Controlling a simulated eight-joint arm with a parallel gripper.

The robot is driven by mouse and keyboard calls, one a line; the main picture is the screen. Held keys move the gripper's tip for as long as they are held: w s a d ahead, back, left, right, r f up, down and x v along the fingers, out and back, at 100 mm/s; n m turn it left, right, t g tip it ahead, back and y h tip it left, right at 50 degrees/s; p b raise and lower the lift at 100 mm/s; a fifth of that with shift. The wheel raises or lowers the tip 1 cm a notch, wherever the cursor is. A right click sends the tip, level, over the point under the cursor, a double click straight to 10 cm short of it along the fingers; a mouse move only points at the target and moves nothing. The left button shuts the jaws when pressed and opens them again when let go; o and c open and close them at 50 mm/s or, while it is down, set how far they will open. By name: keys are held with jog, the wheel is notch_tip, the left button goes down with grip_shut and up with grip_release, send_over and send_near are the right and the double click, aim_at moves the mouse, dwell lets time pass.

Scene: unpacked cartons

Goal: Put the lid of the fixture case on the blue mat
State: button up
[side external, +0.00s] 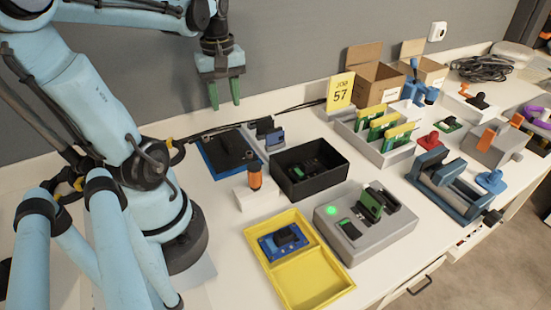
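A blue mat (208,166) lies on the table close to my arm's base. A flat black piece (231,150) that looks like a lid lies on it and covers most of it. An open black case (308,182) stands to the right of the mat, with dark and green parts inside and no lid on top. My gripper (225,106) hangs in the air above and behind the mat. Its two green fingers point down, apart, with nothing between them.
An orange-topped bottle (254,176) stands on a white block between mat and case. A yellow tray (312,278) and a grey fixture (372,246) with a green light are in front. A card rack (375,148), cartons (378,80) and a yellow sign (340,91) stand behind.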

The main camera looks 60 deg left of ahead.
jog(key=w+d+m+t, duration=0.3)
jog(key=w+d+m, duration=0.1)
jog(key=d+m, duration=0.4)
jog(key=w+d+m+t, duration=0.4)
jog(key=d+m, duration=0.5)
jog(key=d, duration=0.1)
jog(key=shift+d, duration=0.3)
